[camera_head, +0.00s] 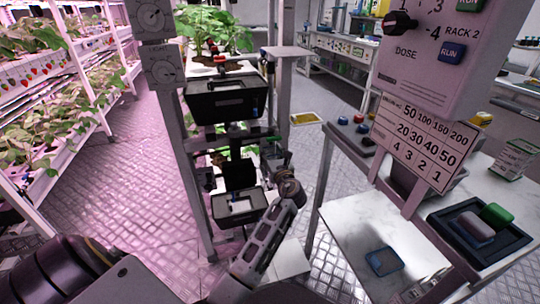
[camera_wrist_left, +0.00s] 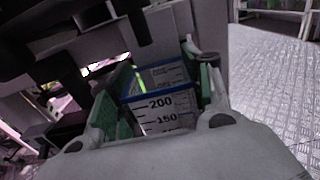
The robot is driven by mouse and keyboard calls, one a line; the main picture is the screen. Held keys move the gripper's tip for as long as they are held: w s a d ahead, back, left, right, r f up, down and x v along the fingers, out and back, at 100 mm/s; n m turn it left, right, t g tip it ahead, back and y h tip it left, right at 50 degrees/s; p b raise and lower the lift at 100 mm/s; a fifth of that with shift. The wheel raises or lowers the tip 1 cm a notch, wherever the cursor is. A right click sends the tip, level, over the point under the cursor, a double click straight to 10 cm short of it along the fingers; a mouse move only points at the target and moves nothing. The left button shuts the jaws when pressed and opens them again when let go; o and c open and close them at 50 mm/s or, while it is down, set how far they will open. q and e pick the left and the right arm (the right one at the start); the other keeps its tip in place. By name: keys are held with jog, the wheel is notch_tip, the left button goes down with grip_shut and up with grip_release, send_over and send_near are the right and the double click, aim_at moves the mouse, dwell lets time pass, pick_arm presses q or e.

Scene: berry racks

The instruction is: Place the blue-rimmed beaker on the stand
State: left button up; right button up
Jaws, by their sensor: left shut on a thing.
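The blue-rimmed beaker (camera_wrist_left: 158,105) is in the left wrist view, clear-walled with 200 and 150 marks on its side. My left gripper (camera_wrist_left: 160,98) is shut on it, with green pads on both sides. In the head view my left gripper (camera_head: 273,156) reaches into the rack's right side, and the beaker there is hidden or too small to make out. I cannot tell for sure which part is the stand. A black holder with a pale frame (camera_head: 239,206) sits low in the rack, left of my wrist. My right gripper is not in view.
A black bin (camera_head: 225,100) sits above in the rack, below leafy plants (camera_head: 215,32). Rack posts stand close on both sides of my gripper. A white table (camera_head: 350,225) at right bears a small blue-edged square item (camera_head: 384,262). A dose panel (camera_head: 445,50) overhangs it.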

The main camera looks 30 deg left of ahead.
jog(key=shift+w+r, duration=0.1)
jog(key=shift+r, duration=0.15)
pick_arm(q)
jog(key=o, duration=1)
jog(key=shift+c, duration=0.2)
